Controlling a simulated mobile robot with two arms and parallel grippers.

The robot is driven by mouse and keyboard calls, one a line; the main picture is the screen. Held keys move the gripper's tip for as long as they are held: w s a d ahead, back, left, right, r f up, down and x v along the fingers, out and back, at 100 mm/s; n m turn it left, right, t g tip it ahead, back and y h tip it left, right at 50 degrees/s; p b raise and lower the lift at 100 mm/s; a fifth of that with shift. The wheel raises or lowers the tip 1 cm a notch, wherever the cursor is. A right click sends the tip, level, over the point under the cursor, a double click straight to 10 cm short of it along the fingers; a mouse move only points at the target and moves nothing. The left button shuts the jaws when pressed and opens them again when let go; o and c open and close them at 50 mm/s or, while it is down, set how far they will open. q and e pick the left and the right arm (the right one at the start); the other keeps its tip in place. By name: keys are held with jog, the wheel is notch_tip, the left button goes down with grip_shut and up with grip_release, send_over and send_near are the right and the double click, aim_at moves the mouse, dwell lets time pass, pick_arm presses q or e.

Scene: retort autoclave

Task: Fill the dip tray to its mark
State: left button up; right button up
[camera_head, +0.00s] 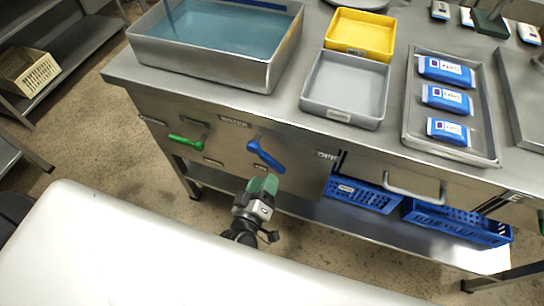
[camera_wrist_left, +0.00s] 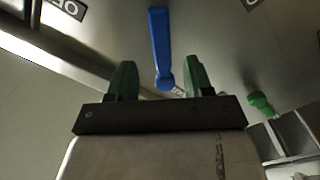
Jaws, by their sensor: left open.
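A large steel tray (camera_head: 273,72) at the back left of the bench holds blue-green liquid (camera_head: 215,30). A blue lever (camera_head: 266,155) and a green lever (camera_head: 187,142) are on the bench's front panel below it. My left gripper (camera_head: 262,185), with green fingers, is just below and in front of the blue lever. In the left wrist view the open, empty fingers (camera_wrist_left: 160,72) stand on either side of the lower end of the blue lever (camera_wrist_left: 159,45), with gaps on both sides. The green lever (camera_wrist_left: 261,103) shows at the right there. My right gripper is not in view.
A grey tray (camera_head: 318,104) and a yellow tray (camera_head: 382,52) stand beside the steel tray. A metal tray (camera_head: 408,135) holds blue pouches (camera_head: 446,98). Blue baskets (camera_head: 362,194) sit below a bar handle (camera_head: 415,194). A white surface (camera_head: 150,260) fills the front.

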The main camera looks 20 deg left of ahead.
aim_at(271, 165)
pick_arm(q)
jog(key=w, duration=0.3)
jog(key=shift+w, duration=2.05)
jog(key=shift+c, duration=0.9)
grip_shut()
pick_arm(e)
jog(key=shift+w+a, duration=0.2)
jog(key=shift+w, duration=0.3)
